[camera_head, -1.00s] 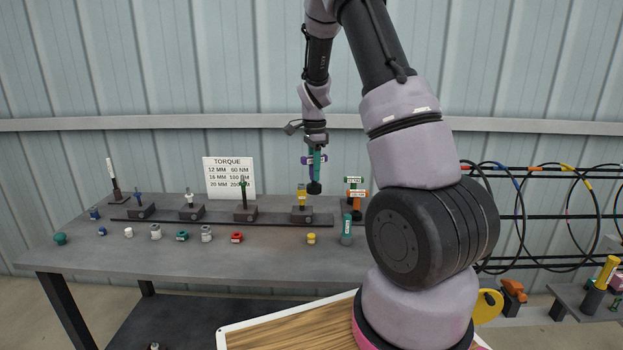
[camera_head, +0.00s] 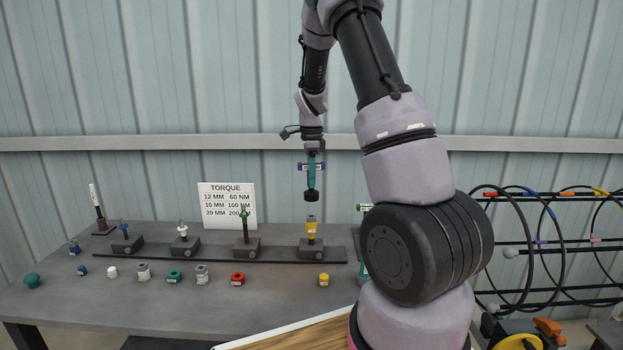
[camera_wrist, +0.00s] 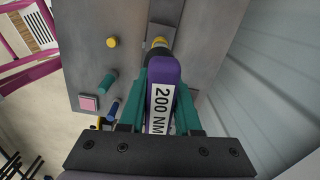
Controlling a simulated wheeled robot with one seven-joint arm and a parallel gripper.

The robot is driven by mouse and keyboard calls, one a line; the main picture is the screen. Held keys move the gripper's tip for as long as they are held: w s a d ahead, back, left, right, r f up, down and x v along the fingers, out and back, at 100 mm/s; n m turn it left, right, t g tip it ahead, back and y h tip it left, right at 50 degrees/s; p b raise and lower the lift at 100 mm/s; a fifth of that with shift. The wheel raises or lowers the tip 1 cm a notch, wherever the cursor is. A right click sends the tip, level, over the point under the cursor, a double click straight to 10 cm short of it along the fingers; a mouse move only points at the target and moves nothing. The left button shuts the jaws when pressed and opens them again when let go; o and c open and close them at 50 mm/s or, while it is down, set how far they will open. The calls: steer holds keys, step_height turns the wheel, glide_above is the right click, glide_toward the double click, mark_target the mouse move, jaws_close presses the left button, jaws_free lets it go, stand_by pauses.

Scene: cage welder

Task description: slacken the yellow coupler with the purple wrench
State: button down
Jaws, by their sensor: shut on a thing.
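The yellow coupler (camera_head: 311,228) stands upright in a dark block on the rail at the bench's back, rightmost in the row. My gripper (camera_head: 311,178) is shut on the purple wrench (camera_head: 322,167), its teal fingers on either side. The wrench's black socket (camera_head: 311,196) points down above the coupler, with a visible gap in the head view. In the wrist view the wrench (camera_wrist: 163,90) shows a "200 NM" label between the fingers. The yellow coupler (camera_wrist: 158,41) peeks out past the dark socket, mostly hidden by it.
Other blocks on the rail hold a green (camera_head: 244,225), a white and a blue fitting. Several loose nuts lie in front, including a yellow one (camera_head: 323,280) and a red one (camera_head: 237,279). A torque sign (camera_head: 227,205) stands behind.

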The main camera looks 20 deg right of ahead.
mark_target(311, 191)
stand_by(0.3)
steer(key=shift+f, duration=2.3)
steer(key=shift+f, duration=0.4)
steer(key=shift+f, duration=0.3)
steer(key=shift+f, duration=0.4)
steer(key=shift+f, duration=0.15)
steer(key=n, duration=0.9)
